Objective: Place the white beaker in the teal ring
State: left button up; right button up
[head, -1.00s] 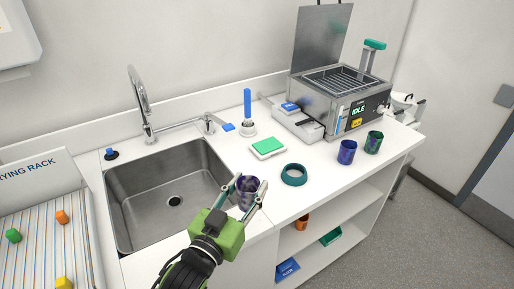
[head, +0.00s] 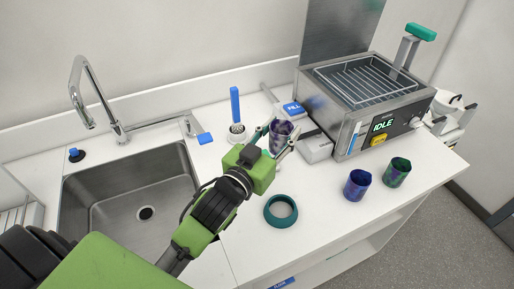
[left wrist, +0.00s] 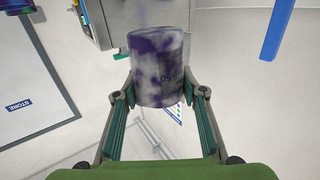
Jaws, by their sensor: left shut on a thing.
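The white beaker (head: 281,134), mottled with dark purple stains, is between the fingers of my left gripper (head: 279,140) in the head view. The left wrist view shows the beaker (left wrist: 160,65) close up, with the left gripper (left wrist: 160,98) shut on it from both sides. The teal ring (head: 281,225) lies flat and empty on the counter, in front of the held beaker and apart from it. My right gripper is in neither view.
A blue-purple beaker (head: 357,186) and a green-purple beaker (head: 397,173) stand right of the ring. A metal bath (head: 346,128) marked IDLE stands behind them. The sink (head: 100,191) is at left. A blue-handled brush (head: 235,105) stands behind the gripper. Counter around the ring is clear.

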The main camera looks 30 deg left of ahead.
pick_arm(q)
jog(key=shift+s+a, duration=0.2)
jog(key=shift+a, duration=0.15)
jog(key=s+a+f, duration=0.1)
jog(key=a+f, duration=0.2)
jog(key=a, duration=0.1)
jog(key=s+a+f+p, duration=0.1)
jog(key=s+a+f, duration=0.1)
jog(key=a+f, duration=0.1)
jog(key=s+a+f+p, duration=0.1)
jog(key=s+a+f, duration=0.1)
jog(key=a, duration=0.3)
jog(key=shift+s+a+f, duration=0.15)
jog(key=shift+s+f, duration=0.1)
jog(key=shift+f, duration=0.2)
notch_tip(320, 180, down, 2)
jog(key=shift+a+f+p, duration=0.1)
jog(key=shift+a+p, duration=0.05)
jog(key=shift+p, duration=0.35)
jog(key=shift+f, duration=0.6)
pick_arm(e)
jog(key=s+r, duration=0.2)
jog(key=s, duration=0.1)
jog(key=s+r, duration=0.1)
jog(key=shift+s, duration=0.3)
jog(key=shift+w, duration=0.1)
